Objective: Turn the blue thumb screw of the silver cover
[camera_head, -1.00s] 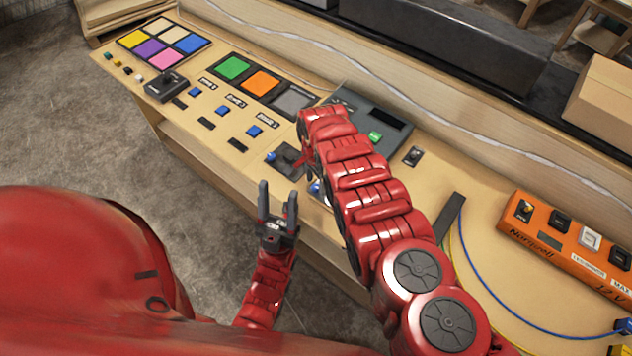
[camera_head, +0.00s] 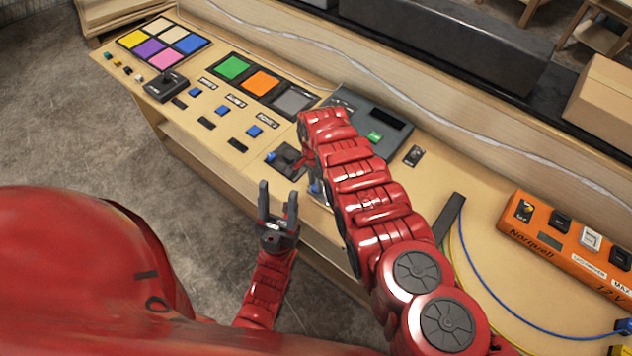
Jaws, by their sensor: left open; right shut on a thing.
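The blue thumb screw (camera_head: 316,187) shows as a small blue patch at the console's front edge, beside my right arm. The silver cover under it is almost wholly hidden by that arm. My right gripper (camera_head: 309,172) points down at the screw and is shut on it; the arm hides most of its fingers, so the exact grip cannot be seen. My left gripper (camera_head: 278,203) is open and empty, fingers pointing up, in front of the console's front edge.
A grey device (camera_head: 385,120) stands behind the arm. An orange power strip (camera_head: 570,245) and blue and yellow cables lie to the right. Coloured pads (camera_head: 160,43) are far left.

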